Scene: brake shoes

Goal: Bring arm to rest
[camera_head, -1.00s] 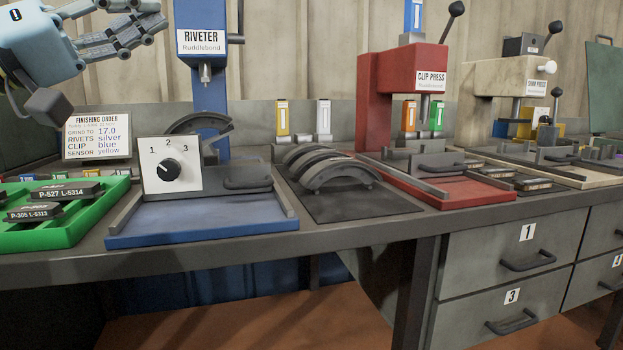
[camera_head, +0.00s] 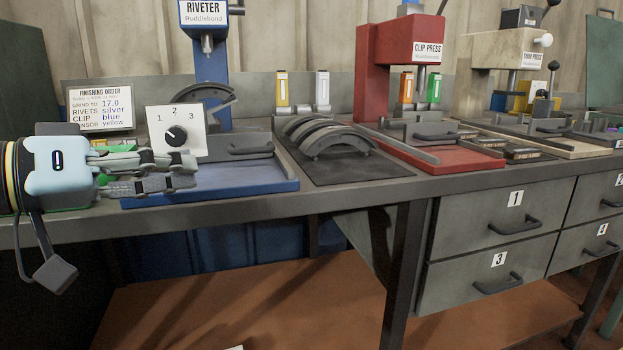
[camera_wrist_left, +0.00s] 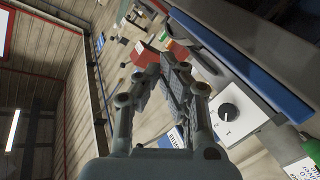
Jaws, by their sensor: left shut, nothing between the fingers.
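My left gripper (camera_head: 190,172) is shut and empty at the left of the head view, in front of the bench edge and the blue riveter tray. Its fingers point right and lie close together. It hides most of the green tray behind it. In the left wrist view the fingers (camera_wrist_left: 173,75) also show, with nothing between them. My right gripper is in neither view.
The riveter (camera_head: 205,60) with its dial (camera_head: 176,134) stands behind the blue tray (camera_head: 240,185). Brake shoes (camera_head: 330,140) lie on a dark mat. The red clip press (camera_head: 385,65) is further right. Drawers (camera_head: 495,215) sit under the bench.

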